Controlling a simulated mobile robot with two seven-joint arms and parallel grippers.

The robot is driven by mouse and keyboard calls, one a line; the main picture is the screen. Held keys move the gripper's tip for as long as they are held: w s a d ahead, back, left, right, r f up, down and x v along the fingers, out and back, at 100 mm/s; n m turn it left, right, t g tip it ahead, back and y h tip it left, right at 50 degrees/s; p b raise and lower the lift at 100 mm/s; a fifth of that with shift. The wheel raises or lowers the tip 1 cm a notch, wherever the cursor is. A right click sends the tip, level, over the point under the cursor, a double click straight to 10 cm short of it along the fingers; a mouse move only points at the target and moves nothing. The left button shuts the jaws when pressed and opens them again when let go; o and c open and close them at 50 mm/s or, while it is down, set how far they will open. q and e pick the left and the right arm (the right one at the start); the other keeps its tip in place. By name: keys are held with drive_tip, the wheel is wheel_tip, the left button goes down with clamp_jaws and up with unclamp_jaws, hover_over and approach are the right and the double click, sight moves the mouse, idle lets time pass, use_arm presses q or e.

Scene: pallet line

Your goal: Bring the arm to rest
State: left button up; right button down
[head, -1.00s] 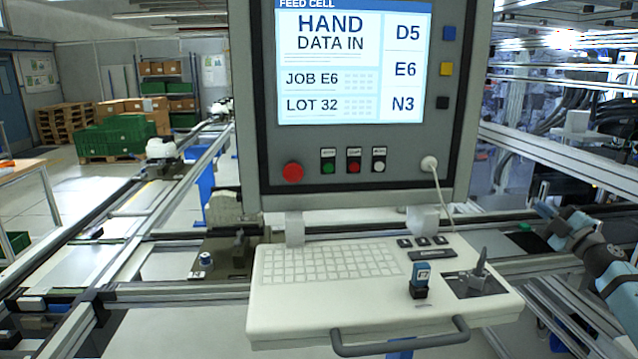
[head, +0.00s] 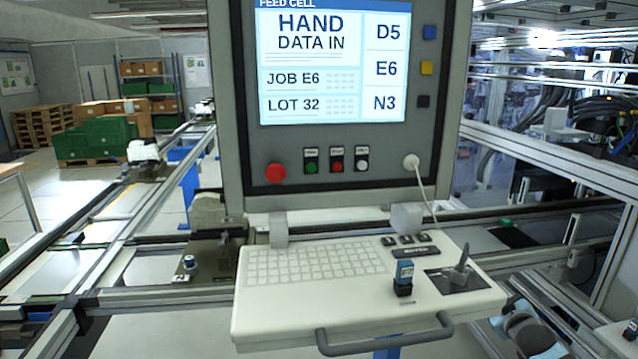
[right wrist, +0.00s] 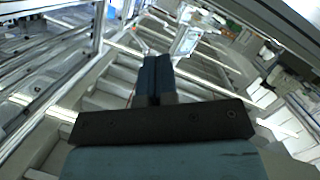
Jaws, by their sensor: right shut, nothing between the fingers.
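My right gripper (right wrist: 157,78) shows in the right wrist view with its two dark fingers together and nothing between them. Beyond the fingertips are rails and frame bars, and I see no contact with them. In the head view, part of my right arm (head: 528,332) is low at the right, beside the right end of the white keyboard shelf (head: 280,318). The gripper itself cannot be made out there. My left gripper is not in view.
A control panel (head: 230,150) with a lit screen (head: 310,60) stands above the shelf. A blue-topped stamp (head: 404,272) stands upright on the shelf beside a grey joystick (head: 461,262). Metal rails (head: 560,215) run behind and right of the shelf. Green crates (head: 100,138) stand far left.

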drive_tip(key=s+a+f+g+y, duration=0.2)
drive_tip(key=s+a+f, duration=0.7)
drive_tip(key=s+a, duration=0.3)
drive_tip(key=s+a+f+g+y, duration=0.2)
drive_tip(key=s+a+f, duration=0.8)
drive_tip(key=s, duration=0.3)
drive_tip(key=s+a+m, duration=0.2)
drive_tip(key=s+a, duration=0.6)
drive_tip(key=s, duration=0.5)
drive_tip(key=shift+g+y, duration=0.4)
drive_tip(key=r+p, duration=0.2)
drive_tip(key=p, duration=0.1)
drive_tip(key=r+p, duration=0.2)
drive_tip(key=shift+s+d+r+p, duration=0.15)
drive_tip(key=shift+s+r+p, duration=0.05)
drive_tip(key=shift+r+p, duration=0.2)
